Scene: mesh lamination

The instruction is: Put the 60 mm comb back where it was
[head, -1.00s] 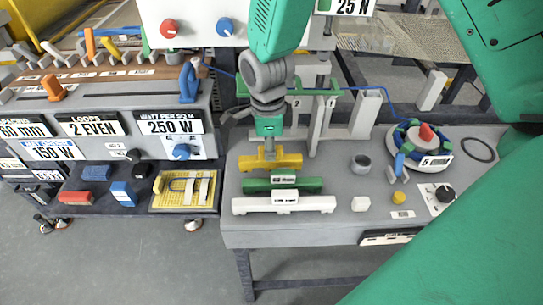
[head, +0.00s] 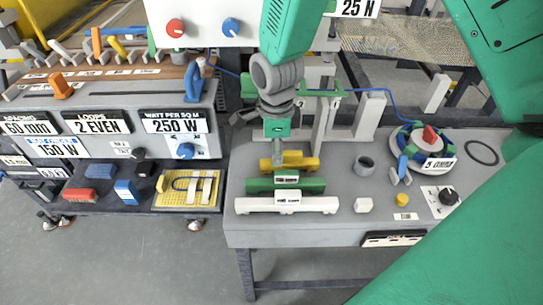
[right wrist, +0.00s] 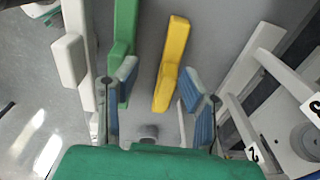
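The yellow comb (head: 300,163) lies on the grey bench behind the green comb (head: 262,185) and the white comb (head: 260,205). I cannot read which comb is marked 60 mm. My right gripper (head: 278,155) is just above the yellow comb. In the right wrist view, my right gripper (right wrist: 160,92) has its blue-padded fingers spread. The yellow comb (right wrist: 172,62) shows between and beyond them, apart from both. The green comb (right wrist: 122,45) and white comb (right wrist: 77,55) lie to the left. My left gripper is not in view.
Pale upright stands (head: 368,115) are behind the combs. A grey cup (head: 364,166), a white block (head: 363,205), a yellow knob (head: 402,200) and a round coil stand (head: 428,143) are to the right. The control panel (head: 110,145) reads 60 mm, 2 EVEN and 250 W.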

